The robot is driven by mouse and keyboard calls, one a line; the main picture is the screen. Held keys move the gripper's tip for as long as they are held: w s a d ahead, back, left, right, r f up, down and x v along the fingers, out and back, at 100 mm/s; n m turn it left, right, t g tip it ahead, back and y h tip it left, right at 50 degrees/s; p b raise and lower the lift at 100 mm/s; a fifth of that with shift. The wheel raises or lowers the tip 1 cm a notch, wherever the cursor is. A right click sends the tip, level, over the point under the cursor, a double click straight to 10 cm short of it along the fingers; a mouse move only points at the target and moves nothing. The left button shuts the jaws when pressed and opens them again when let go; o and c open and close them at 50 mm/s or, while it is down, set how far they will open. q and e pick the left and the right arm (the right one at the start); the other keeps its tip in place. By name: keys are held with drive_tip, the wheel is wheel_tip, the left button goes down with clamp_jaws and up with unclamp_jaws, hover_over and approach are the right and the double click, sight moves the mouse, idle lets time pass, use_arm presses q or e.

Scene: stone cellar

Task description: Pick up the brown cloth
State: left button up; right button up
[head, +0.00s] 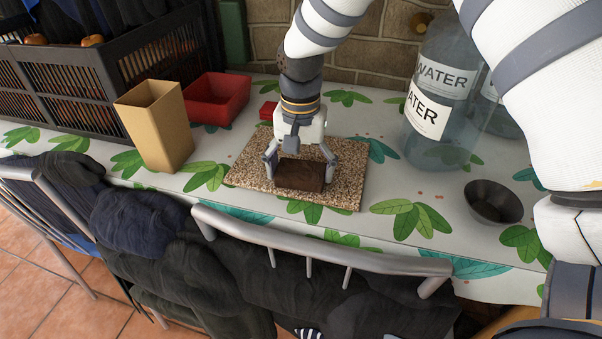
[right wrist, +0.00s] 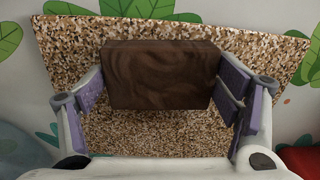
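The brown cloth (head: 299,176) looks like a dark brown, folded, block-like piece with a swirled surface. It lies on a speckled tan board (head: 342,192) on the counter. My right gripper (head: 300,172) points down over it, with one finger on each side of the cloth. My left gripper is not in view.
A tan bin (head: 155,125), a red tray (head: 216,99) and a black crate (head: 135,75) stand to the left. Water bottles (head: 437,95) and a dark bowl (head: 493,202) are to the right. A metal rail (head: 320,251) with dark clothes runs along the front.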

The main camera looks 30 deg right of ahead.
sight(300, 170)
wheel_tip(300, 170, up, 4)
drive_tip(key=shift+f, duration=0.2)
drive_tip(key=s+r, duration=0.1)
drive_tip(key=s+r+p, duration=0.1)
drive_tip(key=r, duration=0.1)
drive_tip(key=s+r+p, duration=0.1)
drive_tip(key=r, duration=0.1)
drive_tip(key=shift+s+a+r, duration=0.15)
drive_tip(key=shift+s, duration=0.25)
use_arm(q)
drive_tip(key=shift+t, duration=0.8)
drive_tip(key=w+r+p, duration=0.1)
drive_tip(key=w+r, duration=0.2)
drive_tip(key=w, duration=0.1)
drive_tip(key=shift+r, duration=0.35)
use_arm(e)
drive_tip(key=s+r, duration=0.4)
drive_tip(key=s, duration=0.6)
drive_tip(key=shift+a, duration=0.4)
drive_tip(key=shift+s, duration=0.1)
drive_tip(key=shift+o, duration=0.8)
drive_tip(key=shift+c, duration=0.2)
